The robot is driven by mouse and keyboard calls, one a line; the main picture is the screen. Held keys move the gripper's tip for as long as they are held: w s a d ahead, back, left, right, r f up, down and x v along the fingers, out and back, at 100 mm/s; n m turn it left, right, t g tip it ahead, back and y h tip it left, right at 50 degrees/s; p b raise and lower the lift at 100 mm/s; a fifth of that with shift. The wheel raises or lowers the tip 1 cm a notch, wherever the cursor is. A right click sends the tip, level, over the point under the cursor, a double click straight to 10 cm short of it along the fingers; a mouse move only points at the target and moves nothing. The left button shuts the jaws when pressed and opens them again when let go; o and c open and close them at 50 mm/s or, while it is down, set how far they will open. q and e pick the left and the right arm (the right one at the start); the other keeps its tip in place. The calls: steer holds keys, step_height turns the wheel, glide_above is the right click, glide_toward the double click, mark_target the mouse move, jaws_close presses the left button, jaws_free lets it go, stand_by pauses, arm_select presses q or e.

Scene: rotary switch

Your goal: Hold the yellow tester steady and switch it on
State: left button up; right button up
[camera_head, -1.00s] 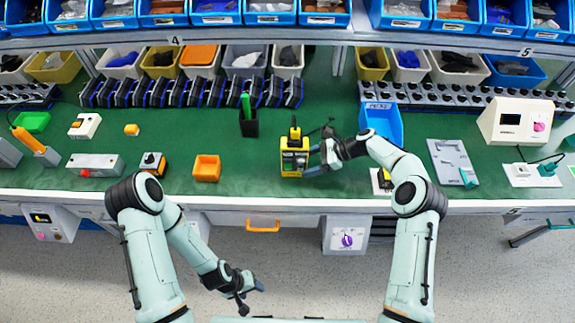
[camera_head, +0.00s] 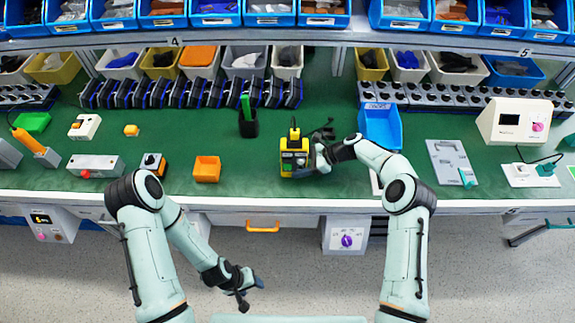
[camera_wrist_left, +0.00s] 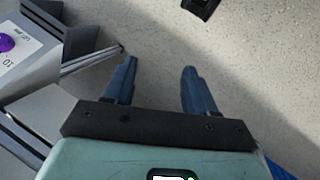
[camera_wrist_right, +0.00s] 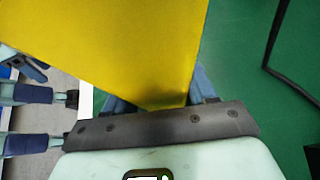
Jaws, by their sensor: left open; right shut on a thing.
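The yellow tester (camera_head: 292,146) stands on the green bench top near its front edge, with a black top and a cable behind it. My right gripper (camera_head: 305,167) is shut on the tester from the right side. In the right wrist view a plain yellow face of the tester (camera_wrist_right: 140,45) fills the space between the fingers. The tester's front is small in the head view, and I cannot make out its switch. My left gripper (camera_head: 250,287) is open and empty, low in front of the bench. Its two fingers (camera_wrist_left: 158,82) show apart over the floor in the left wrist view.
A blue bin (camera_head: 381,127) is to the right. A panel with a purple knob (camera_head: 347,240) sits under the bench edge.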

arm_select(q)
steer(key=c, duration=0.4)
steer(key=shift+w+d, duration=0.1)
steer(key=shift+w, duration=0.2)
steer(key=c, duration=0.5)
steer(key=w+d+n+t, duration=0.1)
steer(key=w, duration=0.1)
steer(key=w+d+r+n+t+y, duration=0.1)
steer(key=w+n+t, duration=0.1)
steer(key=w, duration=0.1)
steer(key=w+d+r+n+t, duration=0.1)
steer(key=w+t, duration=0.1)
steer(key=w, duration=0.1)
steer(key=shift+w+d+r+y, duration=0.2)
steer(key=shift+y, duration=0.1)
jaws_close()
steer(key=w+d+r+n+t, duration=0.2)
steer(key=r+n+t, duration=0.1)
steer(key=r, duration=0.3)
steer(key=w+d+r+n+t+y, duration=0.1)
steer(key=w+d+r+n+t, duration=0.1)
steer(key=r+t, duration=0.3)
steer(key=w+d+r+n+t+y, duration=0.1)
steer(key=w+d+r+n+t, duration=0.2)
steer(key=r+n, duration=0.2)
steer(key=shift+d+r+t, duration=0.35)
steer(key=shift+r+t, duration=0.05)
steer(key=shift+r, duration=1.05)
steer(key=shift+w, duration=0.1)
